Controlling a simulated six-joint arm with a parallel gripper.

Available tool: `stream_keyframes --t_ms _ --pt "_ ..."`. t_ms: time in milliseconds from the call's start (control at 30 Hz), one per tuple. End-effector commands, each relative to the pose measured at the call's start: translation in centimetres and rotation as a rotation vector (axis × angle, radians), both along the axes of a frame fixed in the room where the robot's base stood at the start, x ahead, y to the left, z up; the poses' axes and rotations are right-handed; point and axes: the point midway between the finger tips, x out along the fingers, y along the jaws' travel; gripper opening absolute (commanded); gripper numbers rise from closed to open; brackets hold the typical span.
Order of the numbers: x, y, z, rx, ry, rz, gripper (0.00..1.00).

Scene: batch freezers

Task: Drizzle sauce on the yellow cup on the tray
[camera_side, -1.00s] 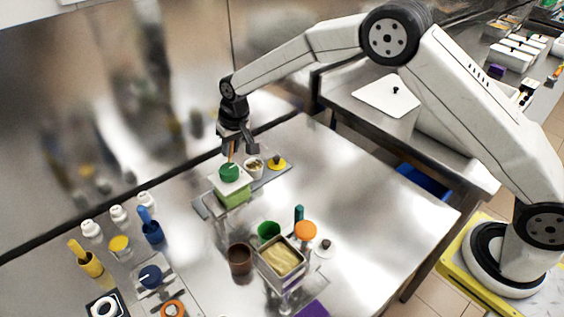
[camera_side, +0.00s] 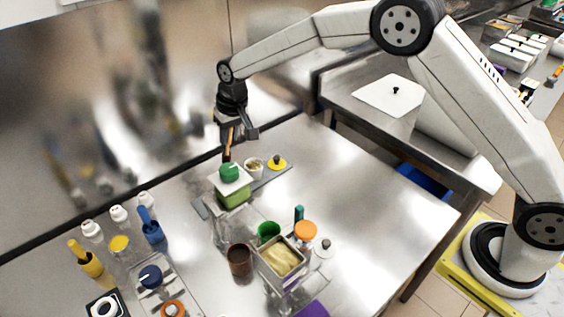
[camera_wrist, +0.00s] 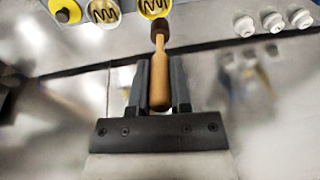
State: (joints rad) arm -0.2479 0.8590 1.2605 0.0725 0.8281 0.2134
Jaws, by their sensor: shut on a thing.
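My gripper (camera_side: 238,134) is shut on a wooden handle (camera_wrist: 160,80) with a dark end, held upright above a grey tray (camera_side: 203,208). In the side view, the handle's lower end is just above or near a green round top on a pale square box (camera_side: 233,192); I cannot tell if they touch. A small pale cup (camera_side: 254,165) with dark matter on top stands beside it. In the wrist view, a yellow-rimmed cup (camera_wrist: 153,7) bears a dark zigzag of sauce beyond the handle's dark end. Another cup (camera_wrist: 103,12) bears a similar zigzag.
A yellow lid with a dark knob (camera_side: 277,162) lies at the tray's right end. White bottles (camera_side: 118,214), a yellow-topped jar (camera_side: 119,246) and a blue holder (camera_side: 151,232) stand at left. A metal pan (camera_side: 281,257) and brown cup (camera_side: 240,259) are in front. The table's right side is clear.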

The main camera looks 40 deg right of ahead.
Motion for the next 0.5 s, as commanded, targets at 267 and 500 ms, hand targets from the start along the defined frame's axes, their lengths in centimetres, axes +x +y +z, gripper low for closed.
stream_keyframes --t_ms 267,500 --pt "0.0 0.0 1.6 0.0 -0.001 0.0 0.0" --pt "0.0 0.0 2.8 0.0 -0.001 0.0 0.0"
